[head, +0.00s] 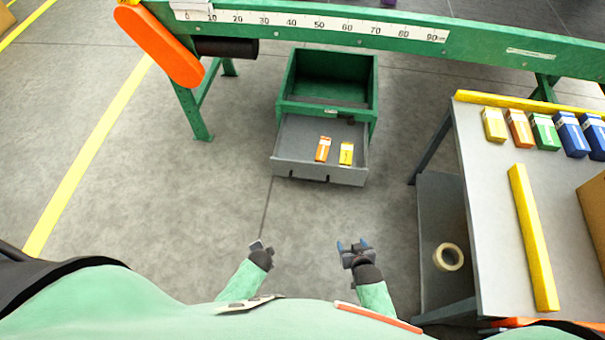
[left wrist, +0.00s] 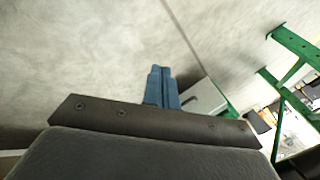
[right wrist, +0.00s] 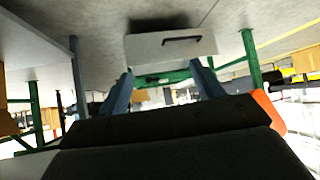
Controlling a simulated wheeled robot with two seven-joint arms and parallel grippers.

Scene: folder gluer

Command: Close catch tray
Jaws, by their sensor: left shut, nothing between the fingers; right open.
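The grey catch tray (head: 290,160) is pulled out like a drawer from the front of a green housing (head: 328,107). An orange box (head: 323,149) and a yellow box (head: 346,153) lie in it. The tray's front with its dark handle shows in the right wrist view (right wrist: 171,47) and partly in the left wrist view (left wrist: 203,98). My right gripper (head: 353,245) is open and empty, apart from the tray, on the near side of it. My left gripper (head: 261,245) is shut and empty, also apart from the tray; its closed fingers show in the left wrist view (left wrist: 161,85).
A green machine beam with a ruler scale (head: 320,24) crosses above the housing. At the right, a grey table (head: 480,190) carries several coloured boxes and yellow rails, with a tape roll (head: 448,257) on its lower shelf. The floor before the tray is clear.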

